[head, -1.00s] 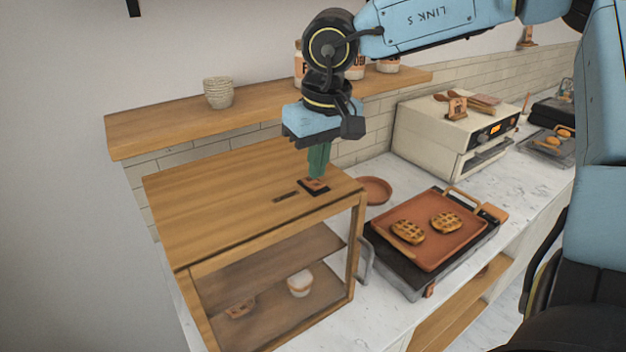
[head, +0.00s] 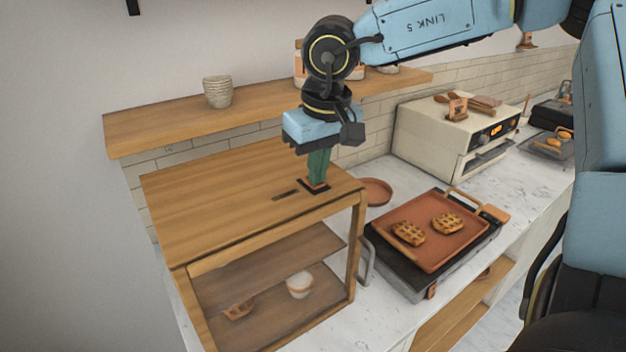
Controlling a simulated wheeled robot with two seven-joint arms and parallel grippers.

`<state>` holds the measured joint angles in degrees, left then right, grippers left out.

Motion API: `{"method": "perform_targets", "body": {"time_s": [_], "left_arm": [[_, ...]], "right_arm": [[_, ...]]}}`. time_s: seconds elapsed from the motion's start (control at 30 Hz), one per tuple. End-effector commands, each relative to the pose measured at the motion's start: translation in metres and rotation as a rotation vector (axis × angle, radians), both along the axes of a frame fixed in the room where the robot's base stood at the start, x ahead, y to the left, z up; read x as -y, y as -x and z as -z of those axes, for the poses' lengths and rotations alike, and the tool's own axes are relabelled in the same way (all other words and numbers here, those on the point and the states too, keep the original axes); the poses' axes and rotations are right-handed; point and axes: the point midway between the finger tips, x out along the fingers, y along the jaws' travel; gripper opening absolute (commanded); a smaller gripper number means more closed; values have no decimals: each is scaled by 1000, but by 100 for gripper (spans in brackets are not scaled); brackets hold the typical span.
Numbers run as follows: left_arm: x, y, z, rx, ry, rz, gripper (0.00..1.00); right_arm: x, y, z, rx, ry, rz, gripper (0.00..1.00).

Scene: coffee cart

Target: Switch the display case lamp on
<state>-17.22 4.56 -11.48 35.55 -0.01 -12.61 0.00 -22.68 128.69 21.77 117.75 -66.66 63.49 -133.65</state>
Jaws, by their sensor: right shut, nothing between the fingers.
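The wooden display case (head: 220,215) stands on the counter at the lower left. A small dark switch plate with an orange-brown rocker (head: 315,187) sits on its top near the right edge. My right gripper (head: 316,183) points straight down over this switch. Its green fingers are shut and empty, and the tips appear to touch the rocker, covering part of it. Whether the rocker is tipped is hidden. No lamp glow is clear inside the case. My left gripper is out of view.
A dark slot label (head: 285,195) lies left of the switch. A wall shelf (head: 160,131) with stacked cups (head: 218,92) runs behind the case. To the right are a round plate (head: 376,191), a griddle with a tray (head: 450,262) of waffles, and a cream oven (head: 425,135).

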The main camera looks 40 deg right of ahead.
Motion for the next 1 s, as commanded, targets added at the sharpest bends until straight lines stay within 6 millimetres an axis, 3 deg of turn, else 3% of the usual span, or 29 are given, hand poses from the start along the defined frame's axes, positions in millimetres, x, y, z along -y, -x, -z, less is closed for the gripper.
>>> {"method": "perform_targets", "body": {"time_s": [0.27,1.0], "left_arm": [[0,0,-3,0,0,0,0],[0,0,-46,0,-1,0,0]], "right_arm": [[0,0,-3,0,0,0,0],[0,0,-63,1,-1,0,0]]}}
